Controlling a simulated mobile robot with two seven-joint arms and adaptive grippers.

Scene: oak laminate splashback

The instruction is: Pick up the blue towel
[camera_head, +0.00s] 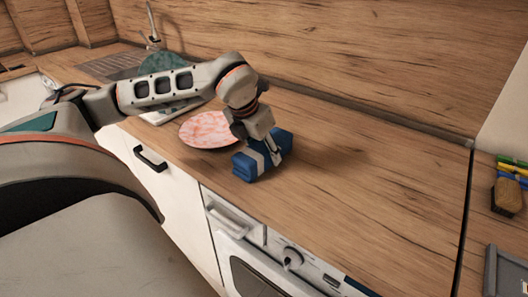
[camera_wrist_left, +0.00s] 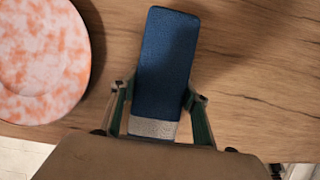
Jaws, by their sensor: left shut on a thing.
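The blue towel (camera_head: 245,166) is a folded block with a pale band, lying on the wooden counter near its front edge in the head view. In the left wrist view the towel (camera_wrist_left: 166,60) points away from the gripper, with its pale band close to the palm. My left gripper (camera_head: 272,158) reaches down onto it from above. In the left wrist view the fingers of the left gripper (camera_wrist_left: 160,105) stand on both sides of the towel, shut on it. Whether the towel touches the counter is hard to tell. My right gripper is not in view.
A pink-and-white plate (camera_head: 205,130) lies just left of the towel. A sink (camera_head: 115,65) is at the back left. A brush (camera_head: 508,196) and a grey tray (camera_head: 505,270) are at the far right. The counter right of the towel is clear. An oven (camera_head: 270,255) is below.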

